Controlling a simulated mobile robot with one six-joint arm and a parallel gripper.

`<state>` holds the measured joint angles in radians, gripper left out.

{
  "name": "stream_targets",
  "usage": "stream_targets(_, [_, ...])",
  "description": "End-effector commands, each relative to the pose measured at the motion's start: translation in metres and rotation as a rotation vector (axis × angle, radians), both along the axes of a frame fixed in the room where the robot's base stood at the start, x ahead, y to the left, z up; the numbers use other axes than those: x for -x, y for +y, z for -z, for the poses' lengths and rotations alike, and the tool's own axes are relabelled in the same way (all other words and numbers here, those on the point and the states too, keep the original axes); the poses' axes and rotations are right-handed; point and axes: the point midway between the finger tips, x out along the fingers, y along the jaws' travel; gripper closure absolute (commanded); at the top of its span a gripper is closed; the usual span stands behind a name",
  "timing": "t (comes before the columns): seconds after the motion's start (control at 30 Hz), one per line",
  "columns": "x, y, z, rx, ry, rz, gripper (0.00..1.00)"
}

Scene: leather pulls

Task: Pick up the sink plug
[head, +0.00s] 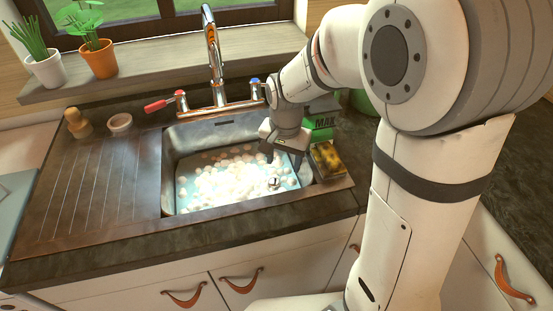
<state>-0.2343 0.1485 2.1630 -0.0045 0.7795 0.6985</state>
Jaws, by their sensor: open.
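The sink (168,180) is filled with pale water and many round foam bubbles. A small shiny metallic object, which looks like the sink plug (274,183), shows in the right part of the basin, among the foam. My gripper (282,160) points down over the right side of the basin. Its fingers are open, with nothing seen between them. The small metallic object lies just below and slightly left of the fingertips, apart from them in the picture. The exact height of the gripper above the water is hard to tell.
A chrome tap (216,60) with red (160,104) and blue (255,82) handles rises behind the basin. A yellow and black sponge (326,158) and a green box (319,127) stand close right of my gripper. The ribbed drainboard (95,190) at left is clear.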

Motion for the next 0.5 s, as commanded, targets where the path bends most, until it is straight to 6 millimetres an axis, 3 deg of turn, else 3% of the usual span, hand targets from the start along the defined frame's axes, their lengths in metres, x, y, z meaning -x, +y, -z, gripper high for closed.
stream_targets(0.03, [-0.008, 0.008, 0.019, 0.001, 0.017, 0.025, 0.45])
stream_targets(0.13, [-0.020, 0.019, 0.039, 0.004, 0.036, 0.076, 0.45])
stream_targets(0.5, [-0.031, 0.029, 0.079, 0.007, 0.053, 0.129, 0.45])
